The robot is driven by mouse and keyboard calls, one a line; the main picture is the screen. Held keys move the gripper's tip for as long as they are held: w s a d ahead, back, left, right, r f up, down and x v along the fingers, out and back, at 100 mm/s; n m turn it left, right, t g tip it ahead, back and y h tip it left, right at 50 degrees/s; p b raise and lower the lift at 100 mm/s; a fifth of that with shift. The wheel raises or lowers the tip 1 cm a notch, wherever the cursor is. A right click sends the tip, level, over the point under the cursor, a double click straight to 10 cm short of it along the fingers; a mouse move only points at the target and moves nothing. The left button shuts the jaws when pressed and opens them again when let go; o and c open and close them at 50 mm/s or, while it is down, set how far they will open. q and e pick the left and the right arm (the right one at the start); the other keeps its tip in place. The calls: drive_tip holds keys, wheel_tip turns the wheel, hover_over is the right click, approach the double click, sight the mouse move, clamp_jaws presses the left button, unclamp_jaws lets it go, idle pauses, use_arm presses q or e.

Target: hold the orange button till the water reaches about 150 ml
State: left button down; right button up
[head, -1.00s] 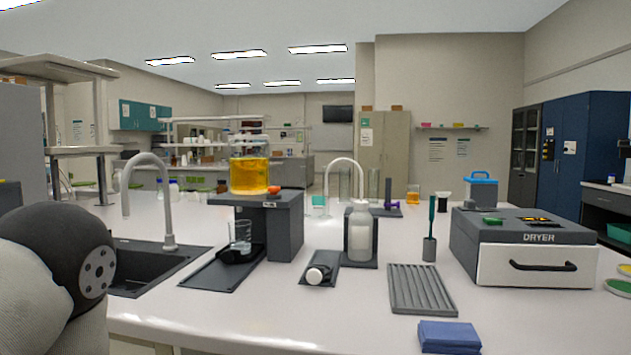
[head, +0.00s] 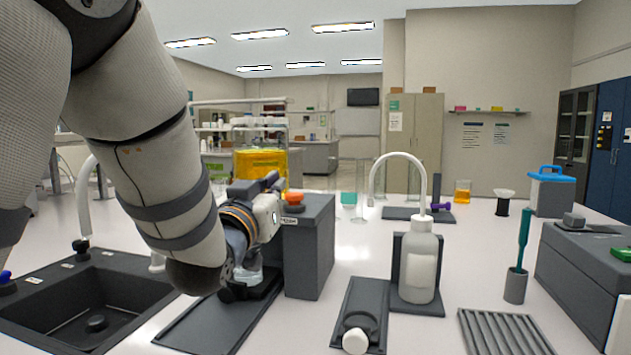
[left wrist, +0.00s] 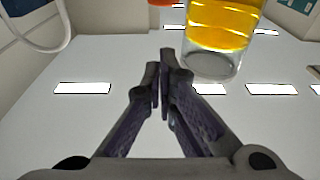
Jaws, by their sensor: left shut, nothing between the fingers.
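The orange button (head: 293,198) is on top of the dark dispenser stand (head: 312,245). My left gripper (head: 272,181) is shut and empty, just left of the button and slightly above it, in front of the vessel of yellow liquid (head: 260,160). I see no contact with the button. In the left wrist view the closed fingers (left wrist: 160,75) point toward the button (left wrist: 165,2), cut off at the top edge, with the yellow vessel (left wrist: 222,25) to its right. The clear beaker (head: 250,275) below is mostly hidden behind my wrist; its water level is unreadable. My right gripper is not in view.
A black sink (head: 85,300) lies left. A white wash bottle (head: 418,265) in a dark stand and a small tray with a white-capped item (head: 356,340) are right of the dispenser. A ridged rack (head: 500,335) and grey dryer (head: 590,270) are farther right.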

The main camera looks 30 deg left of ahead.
use_arm(q)
wheel_tip(320, 180, up, 3)
hover_over(293, 198)
drive_tip(key=shift+s+f, duration=0.1)
wheel_tip(293, 198, down, 2)
drive_tip(key=shift+f, duration=0.95)
